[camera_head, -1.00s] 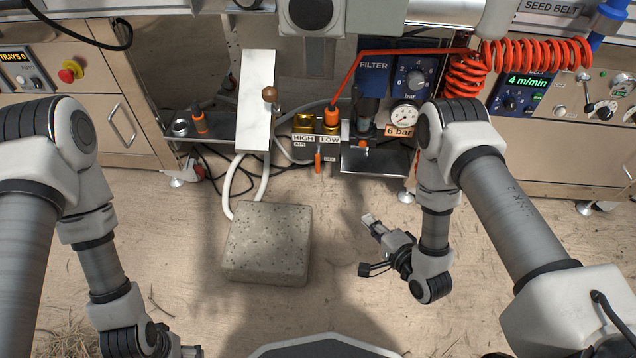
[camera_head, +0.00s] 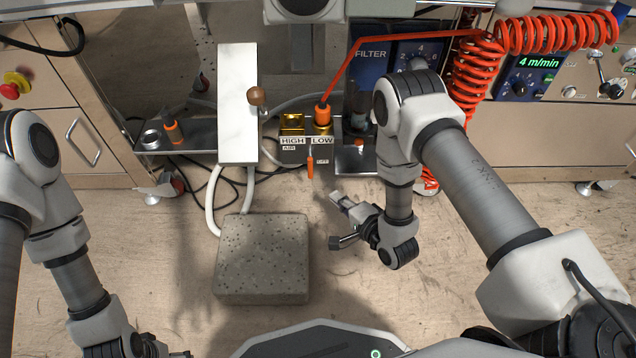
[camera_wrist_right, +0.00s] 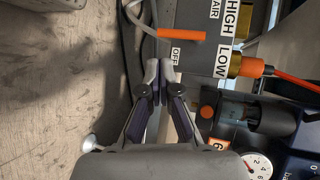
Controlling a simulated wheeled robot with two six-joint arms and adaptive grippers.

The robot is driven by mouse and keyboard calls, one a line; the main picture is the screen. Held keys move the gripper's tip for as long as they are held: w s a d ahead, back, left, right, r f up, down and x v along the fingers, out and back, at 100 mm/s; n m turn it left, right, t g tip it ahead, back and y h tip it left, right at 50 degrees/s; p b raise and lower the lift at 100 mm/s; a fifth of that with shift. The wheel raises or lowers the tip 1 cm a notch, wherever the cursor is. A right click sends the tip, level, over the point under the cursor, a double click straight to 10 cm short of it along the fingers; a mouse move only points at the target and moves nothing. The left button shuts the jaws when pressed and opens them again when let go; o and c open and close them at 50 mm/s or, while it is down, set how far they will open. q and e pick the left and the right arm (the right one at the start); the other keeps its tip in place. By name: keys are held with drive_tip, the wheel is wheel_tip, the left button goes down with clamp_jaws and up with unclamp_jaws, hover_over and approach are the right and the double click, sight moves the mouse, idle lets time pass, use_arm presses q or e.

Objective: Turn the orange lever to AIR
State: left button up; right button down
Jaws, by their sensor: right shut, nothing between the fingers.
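The orange lever (camera_head: 310,168) hangs down from the front of the valve block (camera_head: 292,156), between a small AIR label on its left and an OFF label on its right. In the right wrist view the lever (camera_wrist_right: 181,34) lies just beyond the fingertips, beside the OFF label (camera_wrist_right: 175,54). My right gripper (camera_head: 338,197) is below and right of the lever, apart from it. In the wrist view its fingertips (camera_wrist_right: 158,68) are together and empty. My left gripper (camera_head: 180,354) is at the bottom edge, mostly cut off, so its jaws cannot be read.
The block has HIGH and LOW brass fittings; an orange hose (camera_head: 345,65) rises from LOW. A white panel (camera_head: 237,110) with a brown knob (camera_head: 257,96) stands left. The filter (camera_head: 361,105) is right. A stone block (camera_head: 262,258) lies on the floor. Dark cables hang behind.

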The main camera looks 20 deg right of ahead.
sight(312, 174)
drive_tip(key=b+x, duration=0.1)
drive_tip(key=x, duration=0.1)
drive_tip(key=b+x, duration=0.2)
drive_tip(key=x, duration=0.1)
drive_tip(key=b+x, duration=0.1)
drive_tip(key=x, duration=0.2)
drive_tip(key=shift+w+r, duration=0.25)
drive_tip(key=shift+w, duration=0.05)
drive_tip(key=shift+w+a+r+b, duration=0.15)
drive_tip(key=shift+w+b, duration=0.15)
drive_tip(key=shift+w, duration=0.1)
